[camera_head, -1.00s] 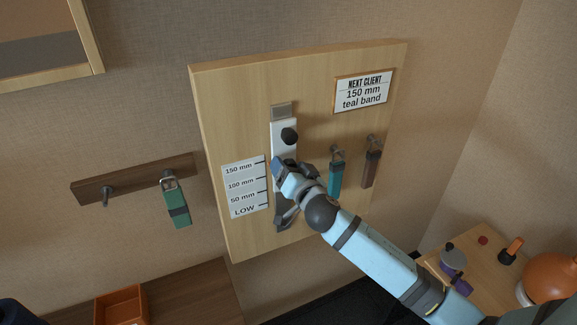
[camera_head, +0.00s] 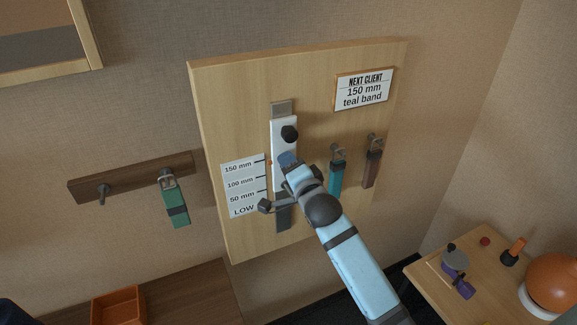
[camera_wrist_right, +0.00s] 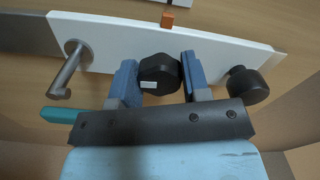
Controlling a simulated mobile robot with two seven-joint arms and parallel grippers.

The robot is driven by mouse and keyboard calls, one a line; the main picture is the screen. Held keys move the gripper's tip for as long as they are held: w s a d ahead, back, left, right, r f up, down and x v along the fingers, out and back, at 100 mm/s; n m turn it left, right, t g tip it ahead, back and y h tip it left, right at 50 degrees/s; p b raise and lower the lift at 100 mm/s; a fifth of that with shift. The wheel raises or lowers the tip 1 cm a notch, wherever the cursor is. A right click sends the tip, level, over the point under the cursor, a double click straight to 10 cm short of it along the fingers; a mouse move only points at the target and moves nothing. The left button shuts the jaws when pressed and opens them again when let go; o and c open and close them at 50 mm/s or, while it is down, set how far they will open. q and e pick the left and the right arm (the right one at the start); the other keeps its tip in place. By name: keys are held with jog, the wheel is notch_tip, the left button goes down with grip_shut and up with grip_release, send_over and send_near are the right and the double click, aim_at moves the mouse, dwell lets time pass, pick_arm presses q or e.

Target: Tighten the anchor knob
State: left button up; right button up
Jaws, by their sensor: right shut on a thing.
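The white plate (camera_head: 281,126) stands on the grey rail of the wooden board. A round black knob (camera_head: 289,134) sits near its top and also shows at the right in the right wrist view (camera_wrist_right: 243,85). A second black knob (camera_wrist_right: 159,74) is on the plate in the right wrist view, between my blue finger pads. My right gripper (camera_wrist_right: 157,82) is shut on this second knob. In the head view my right gripper (camera_head: 290,160) covers the second knob. I cannot tell from a label which knob is the anchor knob. My left gripper is not in view.
A height scale (camera_head: 243,185) is left of the plate; an orange pointer (camera_wrist_right: 168,18) is beside it. A teal band (camera_head: 336,176) and a brown band (camera_head: 371,162) hang close at the right. A green band (camera_head: 176,206) hangs on the left rack. A sign (camera_head: 363,89) reads 150 mm teal band.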

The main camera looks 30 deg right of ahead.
jog(key=m+p, duration=0.1)
jog(key=m, duration=0.2)
jog(key=shift+r, duration=0.15)
jog(key=shift+m, duration=0.4)
grip_shut()
grip_release()
jog(key=shift+m+p, duration=0.55)
jog(key=shift+m, duration=0.25)
jog(key=o, duration=1.6)
jog(key=shift+s+a, duration=0.1)
